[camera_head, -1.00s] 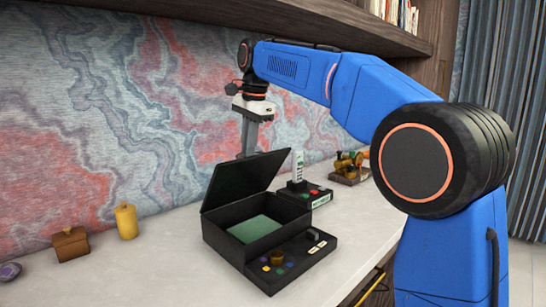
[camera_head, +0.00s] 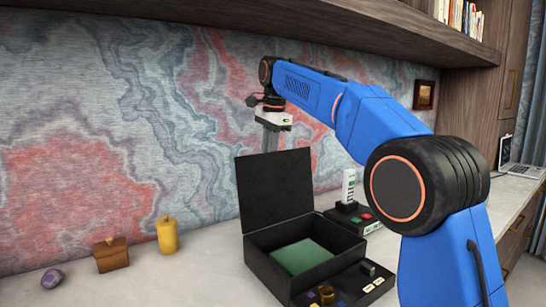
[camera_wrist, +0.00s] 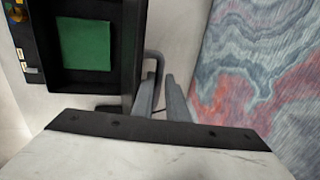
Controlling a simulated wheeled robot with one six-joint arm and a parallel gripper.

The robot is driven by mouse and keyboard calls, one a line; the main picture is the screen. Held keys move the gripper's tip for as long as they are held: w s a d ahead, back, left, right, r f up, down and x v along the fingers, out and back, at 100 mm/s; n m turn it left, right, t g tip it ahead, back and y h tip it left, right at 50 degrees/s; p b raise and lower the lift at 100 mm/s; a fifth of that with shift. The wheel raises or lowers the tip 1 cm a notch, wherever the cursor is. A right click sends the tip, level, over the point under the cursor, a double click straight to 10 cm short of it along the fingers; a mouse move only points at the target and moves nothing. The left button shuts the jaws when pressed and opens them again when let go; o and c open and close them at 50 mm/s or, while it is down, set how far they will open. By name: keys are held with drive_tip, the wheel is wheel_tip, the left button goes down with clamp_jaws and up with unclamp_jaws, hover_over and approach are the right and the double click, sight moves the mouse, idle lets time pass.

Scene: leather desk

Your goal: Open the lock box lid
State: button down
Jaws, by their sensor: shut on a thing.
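The black lock box (camera_head: 262,262) stands on the pale desk, and its green inside (camera_head: 301,256) shows. Its lid (camera_head: 274,188) stands raised, close to upright, at the wall side. My gripper (camera_head: 270,140) points down behind the lid; the lid hides its fingertips in the head view. In the wrist view the grey fingers (camera_wrist: 160,97) sit close together beside the dark lid (camera_wrist: 131,55), seen nearly edge-on. The green inside also shows in the wrist view (camera_wrist: 85,45).
A yellow candle (camera_head: 167,236), a small brown box (camera_head: 111,254) and a purple stone (camera_head: 52,278) are at the left. The patterned wall (camera_head: 110,110) is close behind my gripper; a shelf (camera_head: 360,22) hangs above.

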drive_tip(key=shift+w+a+f, duration=0.3)
drive_tip(key=shift+w+a, duration=0.2)
drive_tip(key=shift+w, duration=0.3)
drive_tip(key=c, duration=1.8)
unclamp_jaws()
drive_tip(key=shift+a, duration=0.1)
drive_tip(key=shift+c, duration=0.2)
drive_tip(key=shift+f, duration=0.1)
drive_tip(key=r, duration=0.2)
drive_tip(key=s+r, duration=0.1)
drive_tip(key=r, duration=0.2)
drive_tip(key=d+r, duration=0.1)
drive_tip(key=r, duration=0.1)
drive_tip(key=shift+s+r, duration=0.25)
drive_tip(key=shift+r, duration=0.05)
drive_tip(key=shift+s+d+r, duration=0.2)
drive_tip(key=shift+s+r, duration=0.05)
drive_tip(key=shift+r, duration=0.3)
